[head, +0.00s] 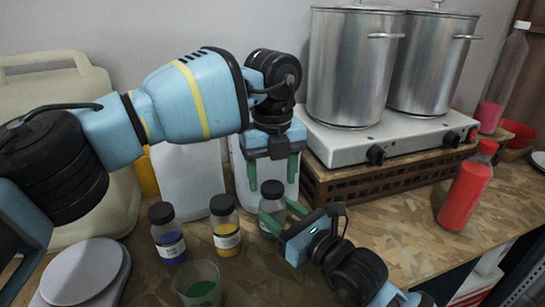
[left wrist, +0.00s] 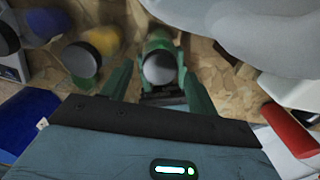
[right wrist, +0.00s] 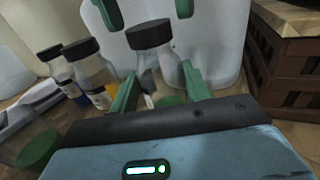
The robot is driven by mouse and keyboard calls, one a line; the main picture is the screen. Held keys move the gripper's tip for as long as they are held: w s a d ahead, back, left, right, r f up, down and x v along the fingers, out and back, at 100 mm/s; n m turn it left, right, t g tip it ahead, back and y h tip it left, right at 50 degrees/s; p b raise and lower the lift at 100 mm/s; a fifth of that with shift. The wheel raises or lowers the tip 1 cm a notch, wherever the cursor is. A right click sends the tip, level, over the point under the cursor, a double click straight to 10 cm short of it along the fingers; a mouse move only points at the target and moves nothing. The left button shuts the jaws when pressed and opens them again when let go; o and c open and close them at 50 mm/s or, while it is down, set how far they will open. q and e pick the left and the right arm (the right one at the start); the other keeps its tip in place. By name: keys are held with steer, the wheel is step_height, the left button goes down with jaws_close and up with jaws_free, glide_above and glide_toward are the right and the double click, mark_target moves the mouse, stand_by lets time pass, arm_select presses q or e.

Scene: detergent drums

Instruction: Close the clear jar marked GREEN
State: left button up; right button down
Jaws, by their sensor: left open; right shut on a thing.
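A small clear jar (head: 270,212) with a dark lid (head: 272,189) on its top stands upright on the table, right of two similar jars. Green shows low in it in the right wrist view (right wrist: 170,101); its lettering cannot be read. My right gripper (head: 279,214) is shut on the jar's body, low down, with a finger on each side. My left gripper (head: 272,172) is open just above the jar and points down. In the left wrist view, the round lid (left wrist: 160,68) lies between its fingers. Whether the lid is fully seated cannot be told.
A blue-filled jar (head: 168,238) and a yellow-filled jar (head: 226,230) stand close by on the left. A cup with green contents (head: 199,284) is in front. White containers stand behind. A hotplate (head: 345,143) with two pots and a red bottle (head: 465,194) are right.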

arm_select(q)
steer(key=shift+f, duration=0.8)
steer(key=c, duration=1)
steer(key=shift+m, duration=1.6)
steer(key=o, duration=1.1)
steer(key=shift+c, duration=0.2)
steer(key=shift+r, duration=0.15)
